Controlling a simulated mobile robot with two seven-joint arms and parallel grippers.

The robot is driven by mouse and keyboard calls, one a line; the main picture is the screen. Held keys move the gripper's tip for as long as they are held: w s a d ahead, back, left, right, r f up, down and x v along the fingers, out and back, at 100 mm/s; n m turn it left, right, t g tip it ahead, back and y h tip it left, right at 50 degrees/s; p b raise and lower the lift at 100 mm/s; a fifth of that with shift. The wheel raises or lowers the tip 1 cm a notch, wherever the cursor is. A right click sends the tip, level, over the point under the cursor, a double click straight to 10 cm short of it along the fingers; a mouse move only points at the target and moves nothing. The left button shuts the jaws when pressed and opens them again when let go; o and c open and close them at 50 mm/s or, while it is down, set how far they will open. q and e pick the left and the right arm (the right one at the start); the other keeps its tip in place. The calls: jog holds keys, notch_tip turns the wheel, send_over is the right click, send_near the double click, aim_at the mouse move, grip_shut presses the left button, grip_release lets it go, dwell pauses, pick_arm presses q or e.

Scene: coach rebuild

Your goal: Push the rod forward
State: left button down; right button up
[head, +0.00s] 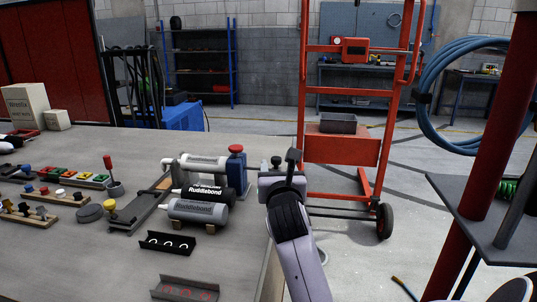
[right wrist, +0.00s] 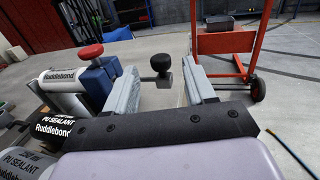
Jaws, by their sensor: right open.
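A short rod with a round black knob (right wrist: 161,64) stands between the two pale fingers of my right gripper (right wrist: 162,84) in the right wrist view. The fingers are apart, and clear space shows on both sides of the knob. In the head view the black knob (head: 276,161) shows just beyond my right gripper (head: 281,173), at the right edge of the grey bench (head: 85,262). A blue block with a red knob (head: 236,166) stands just left of it, beside my left finger in the wrist view. The rod's lower part is partly hidden.
Ruddlebond sealant tubes (head: 198,210) lie on a rack left of the gripper. A red-knobbed lever (head: 110,172) and a yellow-knobbed part (head: 109,205) stand farther left. Dark channel pieces (head: 168,243) lie in front. A red hand truck (head: 343,150) stands on the floor beyond.

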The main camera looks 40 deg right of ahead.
jog(key=x, duration=0.7)
dwell(0.3)
